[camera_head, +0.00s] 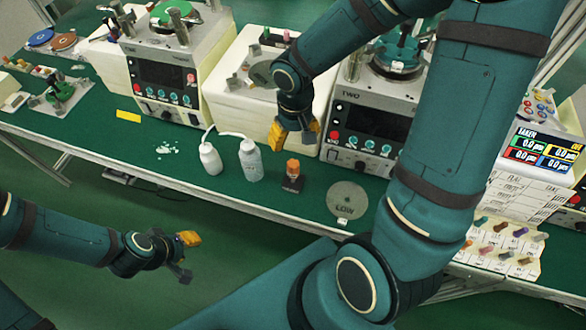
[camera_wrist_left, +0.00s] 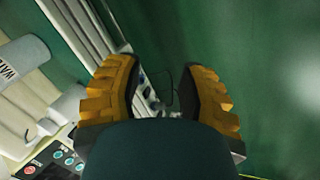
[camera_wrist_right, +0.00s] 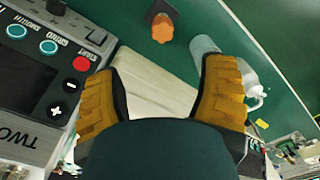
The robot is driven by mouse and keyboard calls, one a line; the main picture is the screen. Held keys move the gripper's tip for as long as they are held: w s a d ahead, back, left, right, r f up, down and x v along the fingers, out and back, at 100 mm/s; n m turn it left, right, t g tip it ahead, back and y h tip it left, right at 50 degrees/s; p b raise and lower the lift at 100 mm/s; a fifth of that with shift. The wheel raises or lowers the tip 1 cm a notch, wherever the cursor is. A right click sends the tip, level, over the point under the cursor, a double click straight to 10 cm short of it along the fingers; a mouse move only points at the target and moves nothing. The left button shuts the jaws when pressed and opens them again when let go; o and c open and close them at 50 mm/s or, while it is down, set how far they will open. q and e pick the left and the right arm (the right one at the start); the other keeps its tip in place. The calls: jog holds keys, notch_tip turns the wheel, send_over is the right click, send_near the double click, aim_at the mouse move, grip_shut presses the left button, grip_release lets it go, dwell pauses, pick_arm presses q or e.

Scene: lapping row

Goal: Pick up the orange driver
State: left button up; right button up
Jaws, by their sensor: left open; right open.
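The orange driver (camera_head: 292,167) stands upright on a small dark base (camera_head: 292,185) near the front of the green bench, right of two bottles. Its orange top also shows in the right wrist view (camera_wrist_right: 162,28), beyond the fingertips. My right gripper (camera_head: 293,135) is open and empty, behind and above the driver and in front of a cream block (camera_head: 235,110). My left gripper (camera_head: 186,255) is open and empty, low in front of the bench, away from the driver. In the left wrist view its fingers (camera_wrist_left: 162,85) are apart with nothing held between them.
A white bottle (camera_head: 210,160) and a grey-white bottle (camera_head: 250,162) stand left of the driver. A grey disc marked LOW (camera_head: 347,200) lies to its right. Machine TWO (camera_head: 372,130) stands behind. Several coloured pegs (camera_head: 500,228) stand at the right. Bare bench lies around the driver's base.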

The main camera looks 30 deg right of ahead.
aim_at(293, 163)
notch_tip(293, 163, down, 8)
jog(key=shift+f+b, duration=0.15)
jog(key=shift+b, duration=1)
jog(key=f, duration=0.1)
jog(key=f+b, duration=0.1)
jog(key=f, duration=0.3)
jog(key=shift+s+a+f+b, duration=0.15)
jog(key=shift+a+b, duration=0.1)
jog(key=shift+b, duration=0.15)
grip_shut()
